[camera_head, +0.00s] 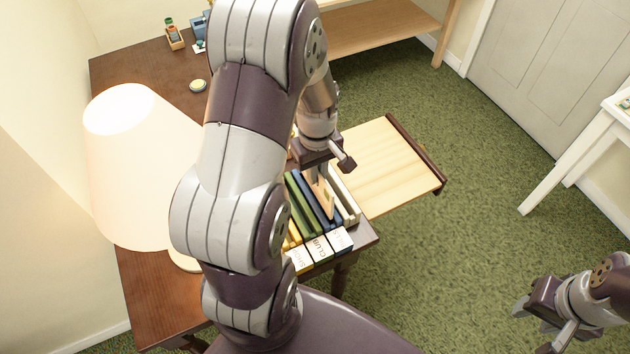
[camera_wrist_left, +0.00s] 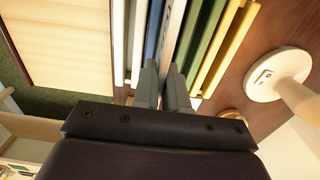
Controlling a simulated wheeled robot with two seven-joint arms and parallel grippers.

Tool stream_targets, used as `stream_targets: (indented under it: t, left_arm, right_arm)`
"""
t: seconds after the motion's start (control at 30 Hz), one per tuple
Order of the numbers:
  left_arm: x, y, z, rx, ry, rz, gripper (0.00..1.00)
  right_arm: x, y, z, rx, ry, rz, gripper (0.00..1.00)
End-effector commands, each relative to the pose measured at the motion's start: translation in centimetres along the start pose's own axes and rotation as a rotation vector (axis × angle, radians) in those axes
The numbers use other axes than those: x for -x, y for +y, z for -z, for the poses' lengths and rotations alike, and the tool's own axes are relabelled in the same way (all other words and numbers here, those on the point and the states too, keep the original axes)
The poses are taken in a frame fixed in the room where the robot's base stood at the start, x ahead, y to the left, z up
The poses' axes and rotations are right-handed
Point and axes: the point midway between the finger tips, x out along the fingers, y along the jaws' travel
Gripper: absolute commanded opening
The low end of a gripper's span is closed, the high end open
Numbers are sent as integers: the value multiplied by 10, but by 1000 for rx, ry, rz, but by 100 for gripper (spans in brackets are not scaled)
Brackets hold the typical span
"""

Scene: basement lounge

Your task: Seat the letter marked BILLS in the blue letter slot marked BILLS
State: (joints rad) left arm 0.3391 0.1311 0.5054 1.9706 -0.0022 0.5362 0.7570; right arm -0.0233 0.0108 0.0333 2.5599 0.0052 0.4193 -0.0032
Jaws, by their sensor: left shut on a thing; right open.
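My left gripper (camera_head: 323,164) is shut on a pale upright letter (camera_head: 325,198), held over the row of letter slots. In the left wrist view the gripper (camera_wrist_left: 165,88) pinches the letter (camera_wrist_left: 172,40) between its fingers; print shows on its edge but is too small to read. The blue letter slot (camera_head: 309,197) lies right beside the letter, and blue walls (camera_wrist_left: 203,40) show next to it in the wrist view. I cannot tell whether the letter's lower edge is inside the slot. My right gripper (camera_head: 543,317) is open and empty at the lower right.
Green (camera_head: 299,212) and yellow slots stand on one side, white slots (camera_head: 346,201) on the other. White label tabs, one reading CLUB (camera_head: 319,248), face the front. A lamp (camera_head: 135,165) stands on the brown desk (camera_head: 150,290). A pale pull-out board (camera_head: 385,165) is bare.

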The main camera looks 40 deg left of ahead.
Motion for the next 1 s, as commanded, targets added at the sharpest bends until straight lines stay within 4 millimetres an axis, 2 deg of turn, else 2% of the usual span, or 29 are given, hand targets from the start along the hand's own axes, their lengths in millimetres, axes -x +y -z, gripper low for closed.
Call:
stream_targets:
  t: [0.17, 0.3, 0.37, 0.73, 0.8, 0.83, 1.0]
  left_arm:
    - [-7, -3, 3, -1, -1, 0, 0]
    - [-34, -3, 3, -1, -2, 2, 0]
    - [-40, -3, 3, -1, -1, 1, 0]
    - [-46, -3, 3, -1, 1, -1, 0]
    - [-46, -3, 3, -1, 1, -1, 29]
    - [-45, -3, 3, -1, 1, -1, 38]
    - [-45, -3, 3, -1, 1, -1, 38]
  right_arm:
    - [-1, 0, 0, 0, 0, 0, 43]
    - [-4, 0, 0, 0, 0, 0, 43]
    - [-4, 0, 0, 0, 0, 0, 43]
    - [-5, 0, -1, 0, 0, 0, 43]
    - [-5, 0, -1, 0, 0, 0, 43]
    - [-5, 0, -1, 0, 0, 0, 43]
    - [-5, 0, -1, 0, 0, 0, 43]
